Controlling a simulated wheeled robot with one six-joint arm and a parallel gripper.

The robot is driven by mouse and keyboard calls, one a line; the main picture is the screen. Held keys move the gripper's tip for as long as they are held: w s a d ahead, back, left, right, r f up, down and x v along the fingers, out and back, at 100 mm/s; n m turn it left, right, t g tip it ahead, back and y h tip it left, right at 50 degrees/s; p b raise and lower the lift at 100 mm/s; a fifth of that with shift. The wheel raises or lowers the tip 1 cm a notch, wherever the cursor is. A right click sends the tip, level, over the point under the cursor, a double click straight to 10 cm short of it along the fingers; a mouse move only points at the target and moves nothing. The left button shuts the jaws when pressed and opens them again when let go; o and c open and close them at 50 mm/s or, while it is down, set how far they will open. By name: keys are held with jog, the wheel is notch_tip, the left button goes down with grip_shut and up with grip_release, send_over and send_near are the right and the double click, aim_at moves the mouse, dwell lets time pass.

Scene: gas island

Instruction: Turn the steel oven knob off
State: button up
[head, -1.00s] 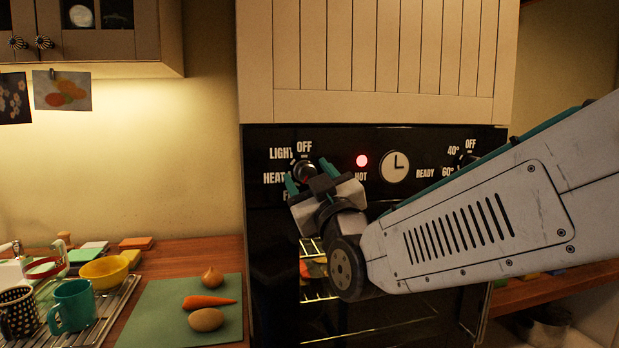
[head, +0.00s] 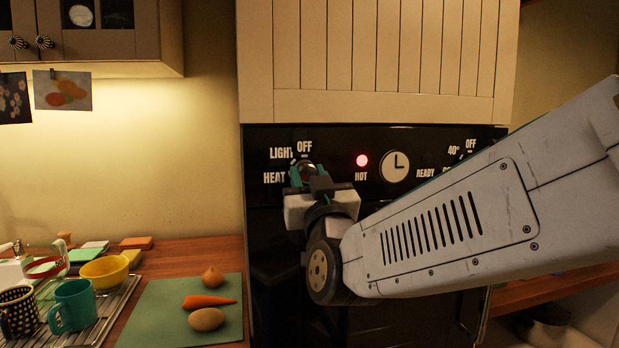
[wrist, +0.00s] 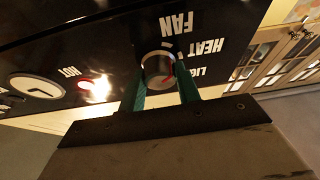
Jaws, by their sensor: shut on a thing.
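The steel oven knob (wrist: 154,66) sits on the black panel between the two teal fingers of my gripper (wrist: 162,80) in the wrist view. A red mark shows on the knob, on its side towards the LIGHT end of the lettering; its exact setting is hard to read. In the head view my gripper (head: 307,171) is at the knob under the OFF label, shut on it and hiding most of it. The labels LIGHT and HEAT show left of it; FAN shows only in the wrist view.
The red HOT lamp (head: 362,160) is lit beside the clock (head: 395,166). A second dial's labels are at the right, partly behind my arm. A green board (head: 165,312) with vegetables, mugs and a yellow bowl (head: 105,270) stand on the left counter.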

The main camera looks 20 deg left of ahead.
jog(key=m+h, duration=0.2)
jog(key=m, duration=0.2)
jog(key=m+t+h, duration=0.1)
jog(key=m+h, duration=0.1)
jog(key=m, duration=0.3)
jog(key=shift+s+a+r, duration=0.1)
jog(key=shift+a, duration=0.05)
jog(key=m+h, duration=0.2)
jog(key=m, duration=0.2)
jog(key=m+h, duration=0.2)
jog(key=m, duration=0.2)
jog(key=shift+r, duration=0.1)
jog(key=m+g, duration=0.1)
jog(key=m, duration=0.3)
jog(key=shift+h, duration=0.4)
jog(key=m+g, duration=0.1)
jog(key=m, duration=0.2)
jog(key=shift+r+m+g, duration=0.15)
jog(key=shift+m+g, duration=0.15)
jog(key=shift+g, duration=0.1)
jog(key=m+g, duration=0.2)
jog(key=m, duration=0.2)
jog(key=shift+m, duration=0.3)
jog(key=shift+y, duration=0.3)
jog(key=o, duration=1)
